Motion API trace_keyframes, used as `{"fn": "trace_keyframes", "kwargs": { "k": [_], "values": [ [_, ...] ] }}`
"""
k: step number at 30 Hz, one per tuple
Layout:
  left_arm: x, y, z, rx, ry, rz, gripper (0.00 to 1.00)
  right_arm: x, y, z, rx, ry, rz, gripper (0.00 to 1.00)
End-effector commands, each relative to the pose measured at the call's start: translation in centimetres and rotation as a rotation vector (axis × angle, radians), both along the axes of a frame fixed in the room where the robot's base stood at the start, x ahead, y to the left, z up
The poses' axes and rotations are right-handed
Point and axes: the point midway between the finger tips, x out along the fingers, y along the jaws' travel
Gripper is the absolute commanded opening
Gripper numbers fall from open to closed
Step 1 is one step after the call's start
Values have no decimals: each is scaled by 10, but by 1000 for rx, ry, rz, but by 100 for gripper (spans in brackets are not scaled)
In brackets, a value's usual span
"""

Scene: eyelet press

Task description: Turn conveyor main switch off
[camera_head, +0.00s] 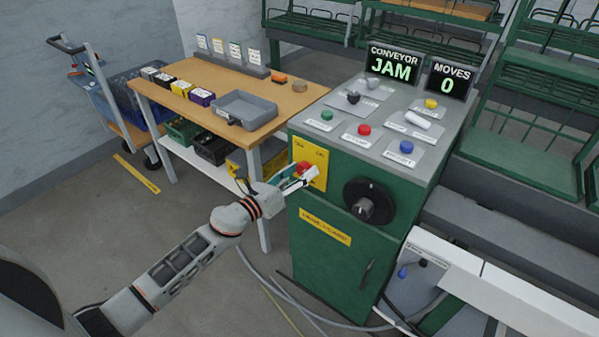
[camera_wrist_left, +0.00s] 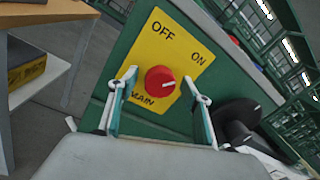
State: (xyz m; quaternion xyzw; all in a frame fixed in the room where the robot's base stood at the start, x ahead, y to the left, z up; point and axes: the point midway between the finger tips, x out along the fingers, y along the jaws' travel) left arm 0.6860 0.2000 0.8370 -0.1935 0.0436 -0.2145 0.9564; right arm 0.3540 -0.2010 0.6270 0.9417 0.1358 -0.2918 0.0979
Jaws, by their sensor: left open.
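The main switch is a round red knob (camera_wrist_left: 160,79) on a yellow plate (camera_wrist_left: 185,45) marked OFF, ON and MAIN. A white mark on the knob points to the right, on the ON side. In the head view the knob (camera_head: 303,168) is on the green cabinet's front, partly hidden by my gripper. My left gripper (camera_wrist_left: 163,98) is open in front of the plate, one finger on each side of the knob, with gaps showing. It also shows in the head view (camera_head: 298,181). My right gripper is in neither view.
A large black rotary handle (camera_head: 368,202) sticks out just right of the plate. The cabinet (camera_head: 335,255) has buttons on top and a display (camera_head: 392,64) reading CONVEYOR JAM. A wooden workbench (camera_head: 205,75) stands to the left. Hoses lie on the floor.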

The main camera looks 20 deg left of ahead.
Motion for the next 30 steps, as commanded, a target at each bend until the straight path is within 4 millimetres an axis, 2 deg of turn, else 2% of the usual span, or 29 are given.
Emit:
{"fn": "trace_keyframes", "kwargs": {
  "k": [3, 4, 8, 20, 30],
  "values": [
    [0, 0, 0, 0, 0, 0, 49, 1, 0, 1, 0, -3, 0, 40],
    [0, 0, 0, 0, 0, 0, 44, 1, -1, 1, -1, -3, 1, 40],
    [0, 0, 0, 0, 0, 0, 11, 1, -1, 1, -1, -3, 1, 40],
    [0, 0, 0, -42, 15, 0, 11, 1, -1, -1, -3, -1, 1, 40],
    [0, 0, -2, -257, 92, -1, 11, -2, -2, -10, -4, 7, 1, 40]
  ]
}}
